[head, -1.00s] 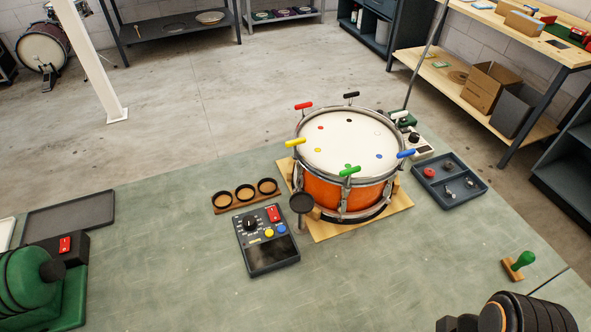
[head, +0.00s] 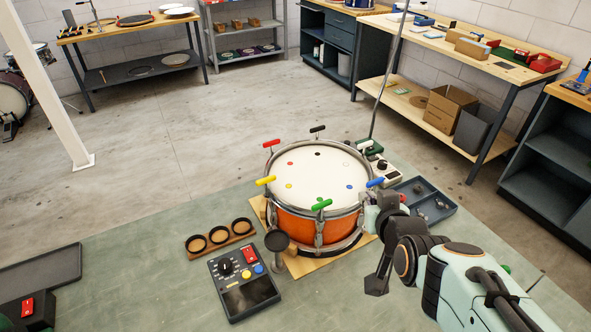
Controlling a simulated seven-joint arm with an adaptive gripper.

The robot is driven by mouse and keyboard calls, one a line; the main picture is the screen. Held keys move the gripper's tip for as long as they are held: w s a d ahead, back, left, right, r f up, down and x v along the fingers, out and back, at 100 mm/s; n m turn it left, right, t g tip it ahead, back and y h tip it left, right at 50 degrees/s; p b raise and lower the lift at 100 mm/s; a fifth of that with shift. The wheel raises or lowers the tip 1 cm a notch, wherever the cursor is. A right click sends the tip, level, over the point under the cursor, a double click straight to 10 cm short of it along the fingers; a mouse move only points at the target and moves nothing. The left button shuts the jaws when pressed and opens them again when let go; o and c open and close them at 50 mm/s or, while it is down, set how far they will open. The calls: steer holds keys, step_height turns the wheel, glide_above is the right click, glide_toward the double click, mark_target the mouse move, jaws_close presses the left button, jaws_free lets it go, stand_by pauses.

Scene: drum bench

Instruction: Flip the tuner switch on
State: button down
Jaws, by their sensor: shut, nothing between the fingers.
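A dark box with a screen (head: 250,296), which looks like the tuner, lies on the green bench in front of the drum. It has a black knob (head: 226,267), a red switch (head: 247,254) at its upper right, and a yellow and a blue button. The switch's position is too small to tell. My gripper (head: 376,287) is shut and empty, right of the box and near the front right of the drum's wooden board. It points downward, apart from the box.
The orange drum (head: 296,226) with coloured keys stands behind the box. A round dark pad on a post (head: 277,242) stands close to the box's upper right. A three-cup wooden holder (head: 220,238) lies behind left. Another red switch (head: 27,306) is at far left.

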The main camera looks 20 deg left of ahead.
steer(key=w+a+f+n+y, duration=0.25)
steer(key=a+f, duration=0.55)
steer(key=a, duration=0.5)
steer(key=s+a+f+n+g, duration=0.2)
steer(key=s+a+f+g, duration=0.2)
steer(key=f, duration=0.5)
steer(key=shift+s+a+f+y, duration=0.3)
steer(key=shift+s+a+y, duration=0.15)
steer(key=shift+s+a, duration=0.6)
steer(key=shift+w+a, duration=0.1)
steer(key=shift+w, duration=0.05)
glide_above(250, 254)
step_height(250, 254, down, 6)
steer(key=shift+f, duration=0.25)
step_height(250, 254, down, 2)
steer(key=shift+f, duration=0.8)
